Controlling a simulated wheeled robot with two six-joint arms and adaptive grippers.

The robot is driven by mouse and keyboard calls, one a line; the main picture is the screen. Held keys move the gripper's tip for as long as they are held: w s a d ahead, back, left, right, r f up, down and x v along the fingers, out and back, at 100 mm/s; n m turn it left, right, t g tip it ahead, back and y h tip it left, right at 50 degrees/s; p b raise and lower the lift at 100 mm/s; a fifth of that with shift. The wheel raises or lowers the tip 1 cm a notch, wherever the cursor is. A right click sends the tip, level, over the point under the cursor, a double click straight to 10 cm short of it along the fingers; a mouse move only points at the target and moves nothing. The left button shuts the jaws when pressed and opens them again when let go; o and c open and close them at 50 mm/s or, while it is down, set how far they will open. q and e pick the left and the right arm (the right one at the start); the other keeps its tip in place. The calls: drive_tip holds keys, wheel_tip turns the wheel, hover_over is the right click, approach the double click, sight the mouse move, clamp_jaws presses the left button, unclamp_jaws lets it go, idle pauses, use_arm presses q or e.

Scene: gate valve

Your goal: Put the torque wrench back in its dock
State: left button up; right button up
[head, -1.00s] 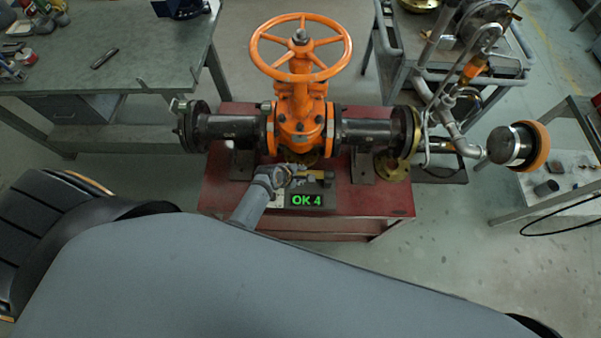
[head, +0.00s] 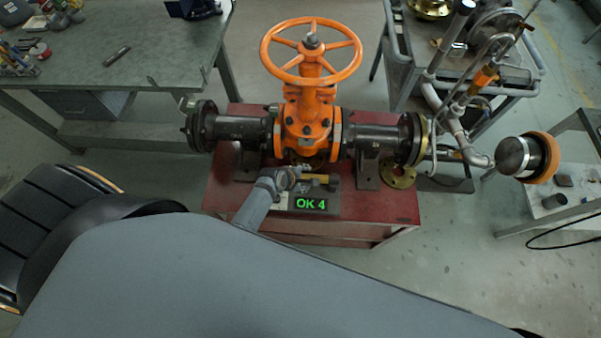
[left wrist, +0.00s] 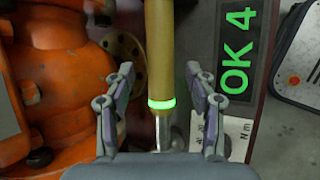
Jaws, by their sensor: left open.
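The torque wrench (left wrist: 159,60) has a yellow-brass handle with a glowing green ring; it also shows small in the head view (head: 320,178). It lies beside the dock's dark display (head: 310,203), which reads "OK 4" in green and also shows in the left wrist view (left wrist: 237,55). My left gripper (left wrist: 160,85) is open, with one finger on each side of the wrench near the green ring, apart from it. In the head view the left gripper (head: 287,177) is at the wrench's left end. How the wrench sits in the dock is hidden. My right gripper is not in view.
The orange gate valve (head: 308,120) with its handwheel stands right behind the wrench on the red stand (head: 385,205). Black flanged pipes run to both sides. A workbench (head: 140,75) is at the back left, a cart (head: 400,50) at the back right.

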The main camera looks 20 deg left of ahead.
use_arm(q)
drive_tip(key=v, duration=1.1)
drive_tip(key=shift+s+a+r, duration=0.1)
